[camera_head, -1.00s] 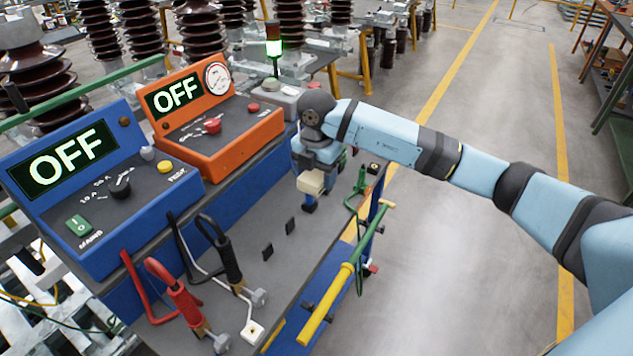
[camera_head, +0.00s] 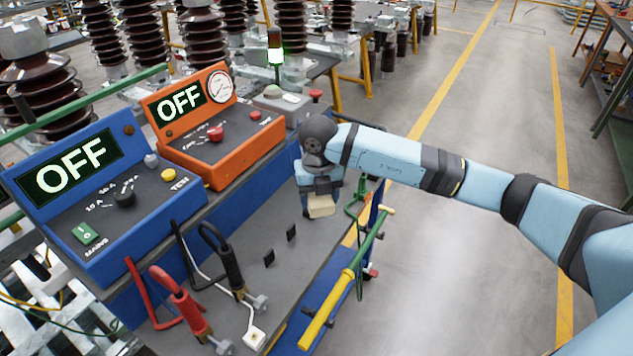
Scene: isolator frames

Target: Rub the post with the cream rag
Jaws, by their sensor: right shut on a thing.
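The cream rag (camera_head: 321,208) is a small pale block-like pad at the far right part of the grey bench top (camera_head: 262,222). My right gripper (camera_head: 320,188) points down and is shut on the rag from above. The rag hangs at or just above the bench surface; I cannot tell whether it touches anything. I cannot make out the post for certain; the gripper and wrist cover part of the bench there. My left gripper is not in view.
A blue console (camera_head: 150,225) and an orange console (camera_head: 225,150), both reading OFF, stand along the bench's left side. Red (camera_head: 186,308) and black (camera_head: 235,262) clamps lie in front. A yellow-green rod (camera_head: 328,308) runs along the right edge. Open floor lies right.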

